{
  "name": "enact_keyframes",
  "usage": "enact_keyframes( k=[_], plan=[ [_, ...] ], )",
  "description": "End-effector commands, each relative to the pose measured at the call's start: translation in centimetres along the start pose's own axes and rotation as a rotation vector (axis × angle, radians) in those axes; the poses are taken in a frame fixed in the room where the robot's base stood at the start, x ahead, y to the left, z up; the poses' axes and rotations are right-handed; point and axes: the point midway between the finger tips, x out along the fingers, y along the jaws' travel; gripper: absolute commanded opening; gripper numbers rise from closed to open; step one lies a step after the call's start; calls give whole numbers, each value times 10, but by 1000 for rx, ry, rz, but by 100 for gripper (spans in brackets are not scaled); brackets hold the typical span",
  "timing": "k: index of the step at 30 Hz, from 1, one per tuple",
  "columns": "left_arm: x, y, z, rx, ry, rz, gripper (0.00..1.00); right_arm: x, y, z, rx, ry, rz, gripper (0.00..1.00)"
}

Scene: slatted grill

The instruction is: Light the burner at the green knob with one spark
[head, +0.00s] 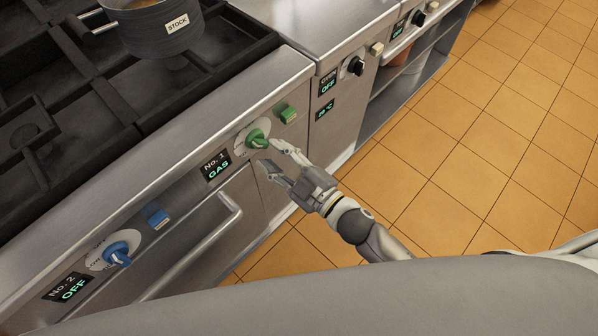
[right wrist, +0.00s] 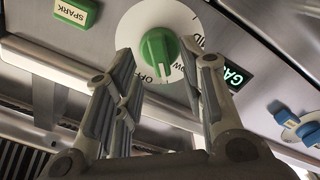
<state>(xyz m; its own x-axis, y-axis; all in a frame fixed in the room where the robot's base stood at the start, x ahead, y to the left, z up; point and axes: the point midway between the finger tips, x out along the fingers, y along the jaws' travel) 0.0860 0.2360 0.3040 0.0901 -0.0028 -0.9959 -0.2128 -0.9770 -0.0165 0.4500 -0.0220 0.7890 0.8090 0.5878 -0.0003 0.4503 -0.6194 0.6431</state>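The green knob (head: 257,138) sits on a round white dial on the stove's front panel. Its display (head: 216,166) reads "No. 1 GAS". A green button (head: 288,113) is to the right of the knob; in the right wrist view this button (right wrist: 76,11) is labelled SPARK. My right gripper (head: 269,153) is open and empty, just in front of the green knob. In the right wrist view the knob (right wrist: 160,56) shows between the spread fingers, beyond their tips; I cannot tell whether they touch it. My left gripper is not in view.
A blue knob (head: 119,254) and blue button (head: 156,215) are lower left, with a display (head: 70,288) reading "No. 2 OFF". A pot (head: 153,27) marked STOCK stands on the grates. An oven handle (head: 208,244) juts out below. The tiled floor (head: 480,130) is clear.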

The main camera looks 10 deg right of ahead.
Motion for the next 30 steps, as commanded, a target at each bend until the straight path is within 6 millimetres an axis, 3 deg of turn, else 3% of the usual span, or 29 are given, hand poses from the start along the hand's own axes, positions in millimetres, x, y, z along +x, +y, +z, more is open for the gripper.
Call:
enact_keyframes(
  k=[6,13,19,30],
  plan=[
    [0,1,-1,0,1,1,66,-43,-1,1,3,-4,-2,38],
    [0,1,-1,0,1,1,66,-74,-1,1,2,-2,-1,38],
    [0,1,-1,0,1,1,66,-85,0,0,1,0,0,38],
    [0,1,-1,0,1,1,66,-86,0,0,0,0,0,38]
  ],
)
